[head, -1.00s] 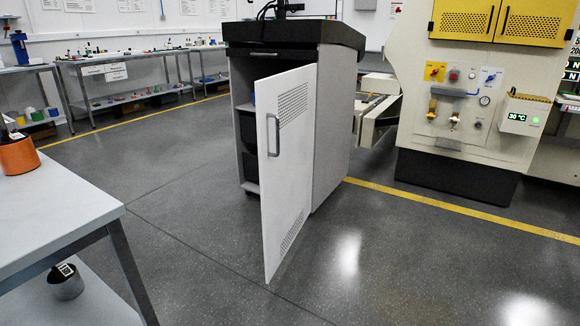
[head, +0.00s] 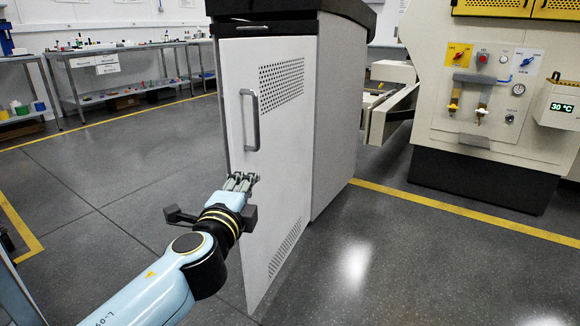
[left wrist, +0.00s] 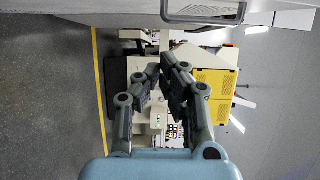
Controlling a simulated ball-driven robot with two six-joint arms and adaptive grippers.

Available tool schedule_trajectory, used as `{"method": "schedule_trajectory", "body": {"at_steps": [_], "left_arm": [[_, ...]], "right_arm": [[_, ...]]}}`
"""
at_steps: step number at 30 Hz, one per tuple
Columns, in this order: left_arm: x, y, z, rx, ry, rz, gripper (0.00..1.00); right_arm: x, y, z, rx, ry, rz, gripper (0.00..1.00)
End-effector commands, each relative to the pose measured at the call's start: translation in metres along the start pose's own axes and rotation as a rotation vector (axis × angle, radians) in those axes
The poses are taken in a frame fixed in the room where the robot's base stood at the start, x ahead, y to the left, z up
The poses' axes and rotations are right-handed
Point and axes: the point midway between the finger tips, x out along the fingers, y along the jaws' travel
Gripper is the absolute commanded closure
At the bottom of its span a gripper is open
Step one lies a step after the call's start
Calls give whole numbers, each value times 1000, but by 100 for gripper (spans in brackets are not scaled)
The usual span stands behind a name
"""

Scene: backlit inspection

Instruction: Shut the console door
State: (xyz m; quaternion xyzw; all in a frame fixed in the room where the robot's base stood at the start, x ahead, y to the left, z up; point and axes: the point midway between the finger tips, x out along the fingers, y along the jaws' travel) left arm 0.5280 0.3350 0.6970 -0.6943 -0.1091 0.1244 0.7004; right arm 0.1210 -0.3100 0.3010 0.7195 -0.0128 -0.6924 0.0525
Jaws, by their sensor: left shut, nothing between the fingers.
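The console door (head: 285,135) is a pale panel with perforated patches, hinged at the right of the console cabinet (head: 340,110). It stands ajar, its lower left corner out from the cabinet front. Its grey handle (head: 248,120) is near the left edge. My left gripper (head: 240,178) is shut and empty, just below the handle, in front of the door face; I cannot tell whether it touches. In the left wrist view the gripper (left wrist: 168,65) points past the handle (left wrist: 205,14) and the door (left wrist: 275,5) at the top. My right gripper is not in view.
A cream machine (head: 480,110) with a yellow upper cabinet stands at the right. Workbenches (head: 110,52) line the back left. Grey floor (head: 400,260) with yellow lines is open in front and to the right.

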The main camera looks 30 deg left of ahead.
Motion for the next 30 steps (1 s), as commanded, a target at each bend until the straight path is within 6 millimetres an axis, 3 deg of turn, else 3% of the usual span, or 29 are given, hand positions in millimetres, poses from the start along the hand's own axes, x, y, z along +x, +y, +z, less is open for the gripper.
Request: {"method": "schedule_trajectory", "body": {"at_steps": [3, 11, 23, 30], "left_arm": [[5, 7, -2, -7, 1, -14, 100], [28, 2, -3, -10, 2, -22, 100], [110, 3, -3, -10, 1, -19, 100], [116, 4, 29, -9, 2, -18, 100]], "right_arm": [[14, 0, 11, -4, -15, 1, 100], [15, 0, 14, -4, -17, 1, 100], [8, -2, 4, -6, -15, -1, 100], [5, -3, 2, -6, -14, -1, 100]]}}
